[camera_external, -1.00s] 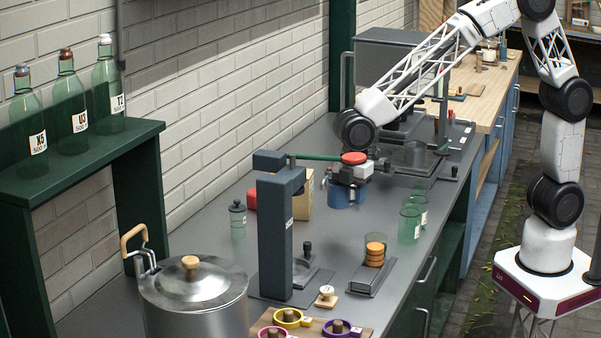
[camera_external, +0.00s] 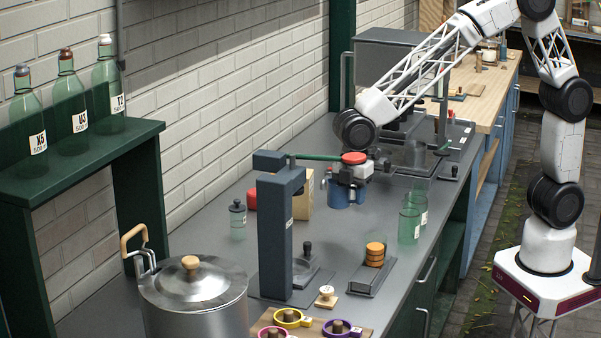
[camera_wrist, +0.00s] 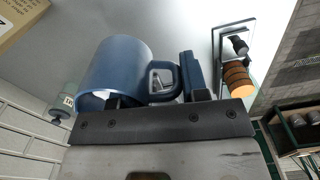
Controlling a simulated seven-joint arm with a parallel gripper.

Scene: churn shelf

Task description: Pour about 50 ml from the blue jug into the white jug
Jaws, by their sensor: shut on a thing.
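The blue jug (camera_external: 341,197) hangs under my gripper (camera_external: 350,181) in the external view, above the grey worktop. In the wrist view the blue jug (camera_wrist: 112,68) fills the upper left, with its handle toward the right. My gripper (camera_wrist: 162,92) is shut on the jug at its handle side. A pale patch shows at the jug's lower left edge, and I cannot tell what it is. I cannot make out a white jug in either view. The liquid level in the blue jug is hidden.
Green glasses (camera_external: 409,224) stand to the right of the jug. A dark stand (camera_external: 281,235) with a green lever and an orange stack (camera_external: 375,254) stand in front. A lidded steel pot (camera_external: 193,300) is at the front left.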

